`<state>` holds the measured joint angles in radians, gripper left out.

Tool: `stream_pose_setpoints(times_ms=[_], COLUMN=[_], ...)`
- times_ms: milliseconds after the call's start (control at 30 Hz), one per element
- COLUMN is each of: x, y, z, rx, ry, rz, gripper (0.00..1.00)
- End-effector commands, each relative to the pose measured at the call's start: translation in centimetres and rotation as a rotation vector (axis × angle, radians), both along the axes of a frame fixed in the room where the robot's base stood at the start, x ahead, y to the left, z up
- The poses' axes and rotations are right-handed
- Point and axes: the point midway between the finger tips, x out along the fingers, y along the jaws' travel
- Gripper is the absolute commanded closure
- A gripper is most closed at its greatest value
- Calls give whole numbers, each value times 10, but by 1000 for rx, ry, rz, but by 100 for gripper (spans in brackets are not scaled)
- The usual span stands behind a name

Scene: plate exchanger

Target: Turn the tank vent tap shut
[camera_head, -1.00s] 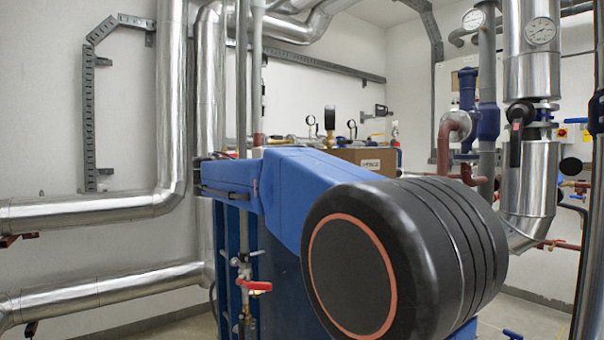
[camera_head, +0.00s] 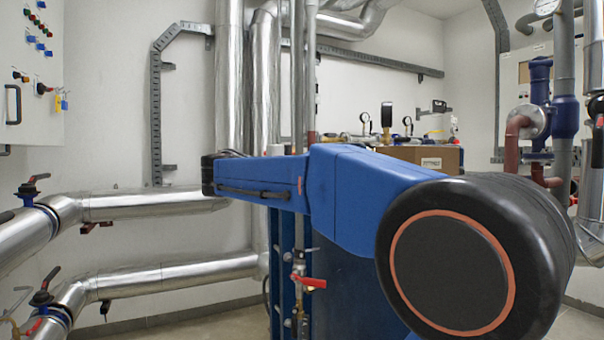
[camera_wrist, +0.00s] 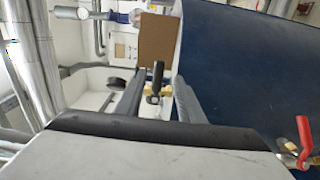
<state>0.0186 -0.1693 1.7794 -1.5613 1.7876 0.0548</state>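A small tap with a red lever (camera_head: 312,283) sits on a thin vertical pipe in front of the blue tank, below my arm in the head view. A red lever (camera_wrist: 304,138) also shows at the lower right edge of the wrist view; I cannot tell whether it is the same one, or which tap is the tank vent tap. In the wrist view my gripper (camera_wrist: 160,98) is open, its two grey fingers apart. A black upright part with brass at its foot (camera_wrist: 158,75) appears between them, seemingly beyond the tips and untouched. My gripper is not clearly visible in the head view.
The blue tank (camera_wrist: 232,65) fills the right of the wrist view. Silver pipes (camera_head: 150,203) with black-handled valves run along the left. A brown box-like unit (camera_head: 420,157) and gauges (camera_head: 365,118) stand behind my arm. A white control panel (camera_head: 35,70) hangs at left.

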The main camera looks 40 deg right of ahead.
Motion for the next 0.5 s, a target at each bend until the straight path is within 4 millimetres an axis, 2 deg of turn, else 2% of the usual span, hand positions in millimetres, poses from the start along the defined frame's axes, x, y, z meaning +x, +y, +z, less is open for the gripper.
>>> stream_pose_setpoints(times_ms=[200, 500], x=[9, 14], y=[32, 57], z=[0, 0], rx=[0, 0], ry=[0, 0], rz=[4, 1], gripper=[65, 65])
